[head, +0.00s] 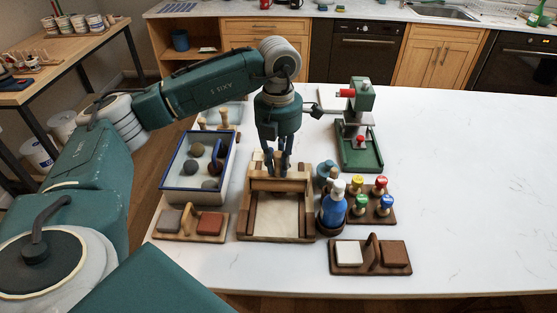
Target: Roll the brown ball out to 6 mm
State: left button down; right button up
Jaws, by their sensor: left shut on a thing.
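My left gripper (277,169) points down at the back of a wooden rolling frame (246,222) and is shut on a wooden handle there. Below the handle, a wooden crosspiece (282,185) lies across the frame's back end. A pale sheet (277,216) covers the frame's bed, and no ball shows on its open front part. A blue-rimmed tray (174,195) to the left holds several balls. A brownish-grey ball (209,184) lies near its front; at this size I cannot tell which ball is brown. My right gripper is out of view.
A green press (360,150) stands behind right. A blue bottle (334,206) and colour-topped stamps (379,184) stand right of the frame. Boards with blocks lie at front left (188,225) and front right (370,257). The table's right side is clear.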

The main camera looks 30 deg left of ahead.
pick_arm(q)
jog(key=shift+s+f, duration=0.1)
jog(key=shift+f, duration=0.1)
jog(key=shift+s+d, duration=0.1)
jog(key=shift+s, duration=0.05)
dwell(0.3)
jog(key=shift+w+a, duration=0.5)
jog(key=shift+w, duration=0.3)
jog(key=shift+w+a+f, duration=0.1)
jog(key=shift+w, duration=0.1)
jog(key=shift+w+a, duration=0.5)
jog(key=shift+w, duration=0.3)
